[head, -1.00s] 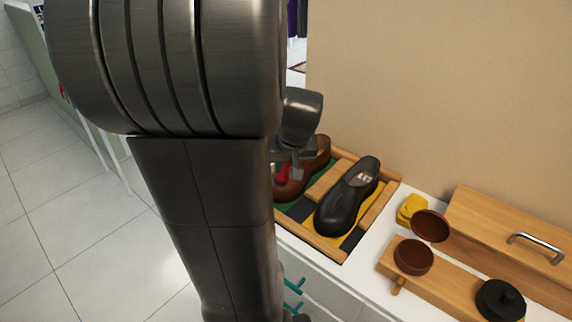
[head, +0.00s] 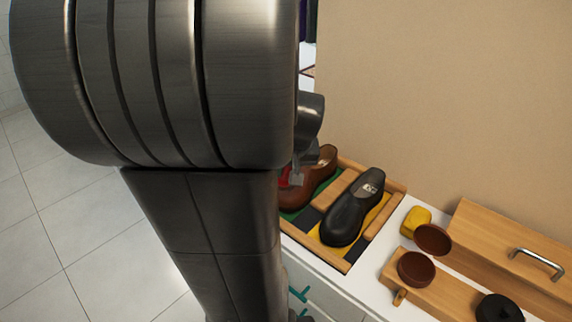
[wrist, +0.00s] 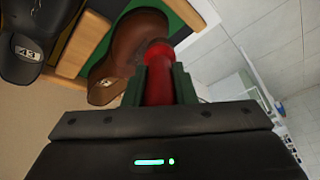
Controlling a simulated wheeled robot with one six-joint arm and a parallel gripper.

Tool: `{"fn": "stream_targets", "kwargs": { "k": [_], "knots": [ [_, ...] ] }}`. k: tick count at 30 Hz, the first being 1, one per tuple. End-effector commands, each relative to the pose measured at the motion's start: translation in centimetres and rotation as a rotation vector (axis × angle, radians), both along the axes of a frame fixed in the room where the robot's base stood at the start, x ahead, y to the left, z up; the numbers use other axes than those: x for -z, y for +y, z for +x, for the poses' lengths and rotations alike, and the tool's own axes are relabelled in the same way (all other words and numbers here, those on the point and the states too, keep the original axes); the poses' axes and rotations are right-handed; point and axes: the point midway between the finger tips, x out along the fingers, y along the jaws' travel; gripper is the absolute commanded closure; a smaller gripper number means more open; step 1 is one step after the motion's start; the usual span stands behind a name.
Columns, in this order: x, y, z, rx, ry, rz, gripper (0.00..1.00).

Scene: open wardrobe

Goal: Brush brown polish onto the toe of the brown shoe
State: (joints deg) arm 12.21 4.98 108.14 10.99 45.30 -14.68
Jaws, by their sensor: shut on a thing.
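The brown shoe (head: 322,183) lies on the green side of a wooden tray (head: 333,256), partly hidden by my arm. It also shows in the wrist view (wrist: 128,42). My gripper (wrist: 158,90) is shut on the red handle of a brush (wrist: 157,78), which also shows as a bit of red in the head view (head: 296,177). The brush points at the brown shoe, close over or against it. Its bristle end is hidden, so I cannot tell contact or polish. An open round tin of brown polish (head: 416,268) stands on a wooden block to the right.
A black shoe (head: 346,214) lies beside the brown one on the yellow side. A yellow cloth or sponge (head: 415,219), a brown lid (head: 432,239), a black tin (head: 498,308) and a wooden box (head: 490,243) with a metal handle stand to the right. A beige panel rises behind.

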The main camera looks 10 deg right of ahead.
Motion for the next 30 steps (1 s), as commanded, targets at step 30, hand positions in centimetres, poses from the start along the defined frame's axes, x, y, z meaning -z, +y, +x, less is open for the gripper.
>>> {"fn": "stream_targets", "kwargs": {
  "k": [30],
  "knots": [
    [-4.7, 0.8, -0.6, 0.001, -0.001, 0.000, 0.99]
  ]
}}
